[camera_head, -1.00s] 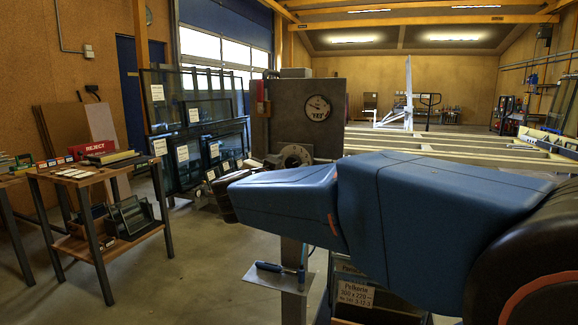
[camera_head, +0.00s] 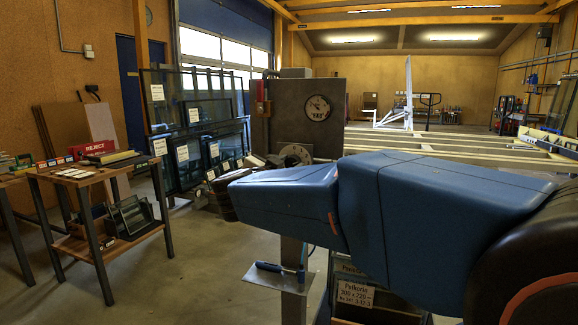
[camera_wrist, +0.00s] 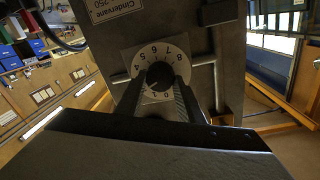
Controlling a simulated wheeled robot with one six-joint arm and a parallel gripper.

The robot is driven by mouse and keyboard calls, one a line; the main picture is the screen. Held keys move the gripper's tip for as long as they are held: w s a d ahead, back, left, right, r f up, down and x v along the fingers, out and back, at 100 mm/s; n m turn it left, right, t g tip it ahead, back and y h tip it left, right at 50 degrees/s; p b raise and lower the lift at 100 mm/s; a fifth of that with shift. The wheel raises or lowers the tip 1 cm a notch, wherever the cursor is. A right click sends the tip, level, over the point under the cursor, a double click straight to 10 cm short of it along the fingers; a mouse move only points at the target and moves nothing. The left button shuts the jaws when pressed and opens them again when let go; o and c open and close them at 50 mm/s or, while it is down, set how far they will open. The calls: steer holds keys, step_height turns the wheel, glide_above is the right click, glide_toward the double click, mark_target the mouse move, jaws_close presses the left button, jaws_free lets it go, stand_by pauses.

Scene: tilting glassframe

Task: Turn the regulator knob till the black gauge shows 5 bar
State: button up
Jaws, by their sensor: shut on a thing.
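The regulator knob (camera_wrist: 160,75) is dark and round, in the middle of a white numbered dial plate (camera_wrist: 148,54) in the wrist view. My gripper (camera_wrist: 160,84) is shut on the knob, with one ridged finger on each side. My arm hides most of the gripper in the head view.
The grey cabinet (camera_head: 285,115) stands on a post; a red device (camera_head: 260,98) is on its left side. A wooden trolley (camera_head: 98,170) stands at left, with open floor between.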

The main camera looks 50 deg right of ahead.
steer(key=m, duration=0.4)
steer(key=shift+s+d+f+m+t+y, duration=0.1)
steer(key=shift+m+y, duration=0.05)
steer(key=shift+m, duration=1.75)
steer(key=shift+s+a+m+t+y, duration=0.1)
steer(key=shift+m, duration=1.8)
steer(key=shift+d+f+m+t+y, duration=0.1)
steer(key=shift+m+y, duration=0.05)
steer(key=shift+m, duration=1.75)
steer(key=o, duration=1.1)
steer(key=shift+c, duration=0.2)
steer(key=shift+r, duration=0.1)
